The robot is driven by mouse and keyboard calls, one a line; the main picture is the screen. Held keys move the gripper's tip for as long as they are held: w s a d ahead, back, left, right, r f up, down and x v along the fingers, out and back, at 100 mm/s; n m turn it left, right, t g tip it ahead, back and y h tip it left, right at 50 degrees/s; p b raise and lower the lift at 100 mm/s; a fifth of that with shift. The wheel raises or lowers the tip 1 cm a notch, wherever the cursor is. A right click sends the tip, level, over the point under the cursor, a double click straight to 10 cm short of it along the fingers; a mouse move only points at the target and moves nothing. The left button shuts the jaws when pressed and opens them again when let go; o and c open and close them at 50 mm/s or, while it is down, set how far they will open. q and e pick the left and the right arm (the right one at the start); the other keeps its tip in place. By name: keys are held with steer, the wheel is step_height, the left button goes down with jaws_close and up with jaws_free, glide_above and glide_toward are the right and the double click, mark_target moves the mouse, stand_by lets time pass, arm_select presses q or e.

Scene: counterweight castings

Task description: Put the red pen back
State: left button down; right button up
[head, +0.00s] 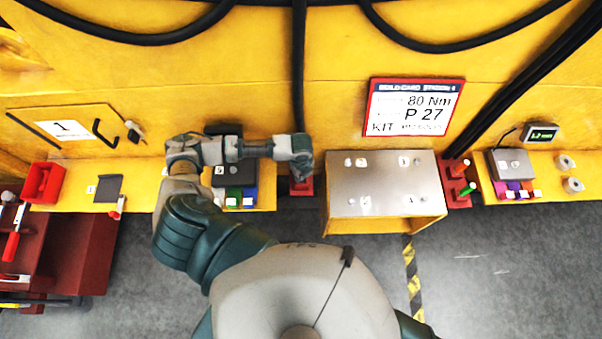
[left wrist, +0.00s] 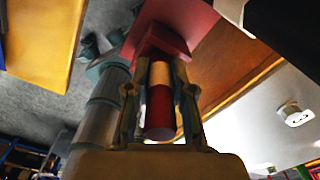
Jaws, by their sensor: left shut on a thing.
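My left gripper (head: 302,172) is at the end of the left arm, directly over a small red block (head: 301,187) at the front edge of the yellow bench. In the left wrist view the gripper (left wrist: 160,115) is shut on the red pen (left wrist: 160,112), a red cylinder with a tan band. The pen's far end meets the red block (left wrist: 165,42); I cannot tell whether it is in a hole or only in front of it. The pen is hidden under the gripper in the head view. My right gripper is out of view.
Right of the gripper stands a grey-topped yellow stand (head: 385,180) with small white items. Beyond it is a red holder (head: 455,178) with green pens. Left are a dark box (head: 233,175) with green and blue bins and a red bin (head: 43,183).

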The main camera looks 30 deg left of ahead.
arm_select(q)
steer(key=c, duration=0.9)
jaws_free()
